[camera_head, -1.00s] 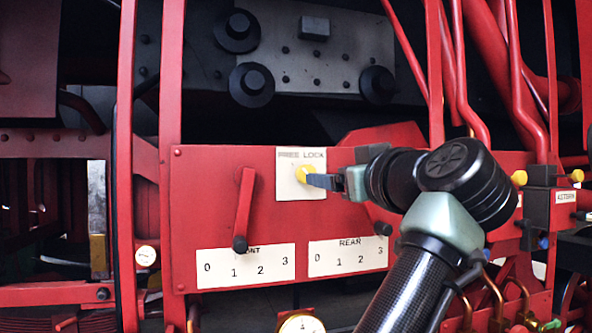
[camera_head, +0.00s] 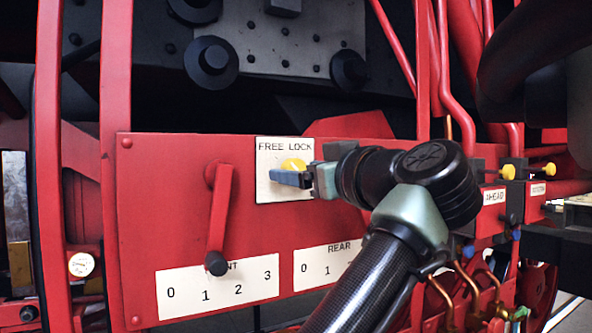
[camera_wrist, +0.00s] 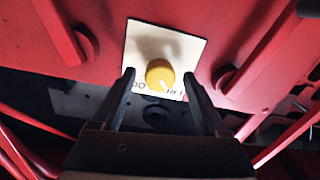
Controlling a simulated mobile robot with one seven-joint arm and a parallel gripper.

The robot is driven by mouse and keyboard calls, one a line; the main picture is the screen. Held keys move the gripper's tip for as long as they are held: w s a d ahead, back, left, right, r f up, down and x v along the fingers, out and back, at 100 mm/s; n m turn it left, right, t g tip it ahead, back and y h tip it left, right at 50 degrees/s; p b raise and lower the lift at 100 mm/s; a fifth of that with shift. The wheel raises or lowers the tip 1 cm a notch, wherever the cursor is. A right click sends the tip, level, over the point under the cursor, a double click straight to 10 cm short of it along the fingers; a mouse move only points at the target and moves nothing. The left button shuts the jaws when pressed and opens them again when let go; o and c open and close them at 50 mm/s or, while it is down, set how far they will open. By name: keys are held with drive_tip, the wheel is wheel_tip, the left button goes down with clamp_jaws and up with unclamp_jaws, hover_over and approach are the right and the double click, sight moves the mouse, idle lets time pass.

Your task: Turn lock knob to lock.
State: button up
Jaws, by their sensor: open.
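The yellow lock knob (camera_head: 293,164) sits on a white plate (camera_head: 270,194) marked FREE and LOCK, on the red panel. My gripper (camera_head: 290,180) is open in front of it and hides the knob's lower part in the head view. In the wrist view, which is turned upside down, the knob (camera_wrist: 159,73) lies between the two spread fingertips of my gripper (camera_wrist: 159,76). Gaps show on both sides. The knob's white mark points to the lower right there, toward the FREE side. The fingers' depth along the knob is hard to tell.
A red lever (camera_head: 219,215) stands left of the plate, above the FRONT number scale (camera_head: 217,289). A second scale marked REAR (camera_head: 325,265) is partly behind my arm. Yellow-ended valve knobs (camera_head: 508,172) and red pipes are at the right.

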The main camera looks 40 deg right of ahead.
drive_tip(key=shift+s, duration=0.1)
drive_tip(key=shift+c, duration=0.6)
clamp_jaws()
drive_tip(key=shift+f+m+b, duration=0.15)
drive_tip(key=shift+m+b, duration=0.15)
drive_tip(key=shift+a+m+b, duration=0.1)
drive_tip(key=shift+m+b, duration=1.05)
drive_tip(key=shift+m, duration=7.65)
